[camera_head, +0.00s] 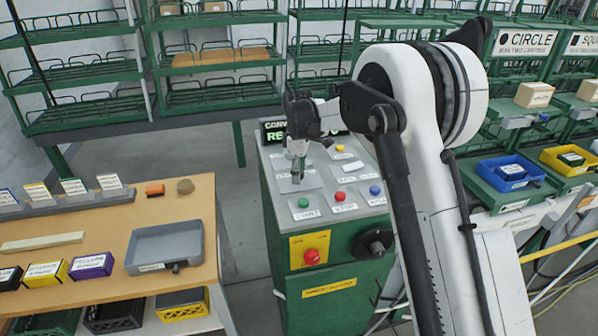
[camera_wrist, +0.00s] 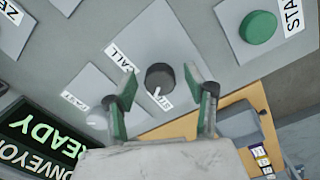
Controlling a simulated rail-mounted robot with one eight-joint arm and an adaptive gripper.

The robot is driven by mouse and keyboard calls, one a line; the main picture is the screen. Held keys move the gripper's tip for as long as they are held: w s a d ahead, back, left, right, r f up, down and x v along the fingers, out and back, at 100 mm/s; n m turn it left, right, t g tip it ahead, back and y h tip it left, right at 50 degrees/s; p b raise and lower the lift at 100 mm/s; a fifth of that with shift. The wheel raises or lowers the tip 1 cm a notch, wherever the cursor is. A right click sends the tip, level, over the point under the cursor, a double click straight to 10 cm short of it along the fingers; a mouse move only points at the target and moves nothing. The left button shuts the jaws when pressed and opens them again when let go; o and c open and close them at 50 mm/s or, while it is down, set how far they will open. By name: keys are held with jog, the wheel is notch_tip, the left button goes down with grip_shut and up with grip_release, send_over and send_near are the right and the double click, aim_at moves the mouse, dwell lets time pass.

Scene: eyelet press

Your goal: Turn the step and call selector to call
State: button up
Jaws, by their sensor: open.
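The step and call selector is a dark round knob (camera_wrist: 159,76) on a grey plate, at the centre of the wrist view. A CALL label (camera_wrist: 122,58) lies to its upper left and a STEP label (camera_wrist: 174,151) below it, partly covered by my gripper. The knob's white mark shows on its lower side, toward STEP. My gripper (camera_wrist: 160,84) is open, with one green-and-grey finger on each side of the knob. I cannot tell whether either finger touches it. In the head view my gripper (camera_head: 297,176) is over the control panel (camera_head: 321,211) and hides the knob.
A green button (camera_wrist: 258,27) sits at the upper right of the wrist view; a CONVEYOR READY display (camera_wrist: 42,135) is at lower left. A red button (camera_head: 311,257) on yellow is on the panel's front. A wooden table (camera_head: 180,215) stands to the left.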

jog(key=c, duration=1.1)
jog(key=shift+c, duration=0.2)
jog(key=shift+m+b, duration=0.35)
jog(key=shift+m, duration=0.05)
jog(key=shift+f+m+b, duration=0.1)
jog(key=shift+m+b, duration=0.65)
jog(key=shift+m, duration=0.25)
jog(key=m+b, duration=0.2)
jog(key=m, duration=0.1)
jog(key=shift+m, duration=0.3)
jog(key=m+b, duration=0.1)
jog(key=m, duration=0.2)
jog(key=shift+m, duration=0.3)
jog(key=shift+a+m+b, duration=0.1)
jog(key=shift+m+b, duration=0.6)
jog(key=shift+m, duration=1.2)
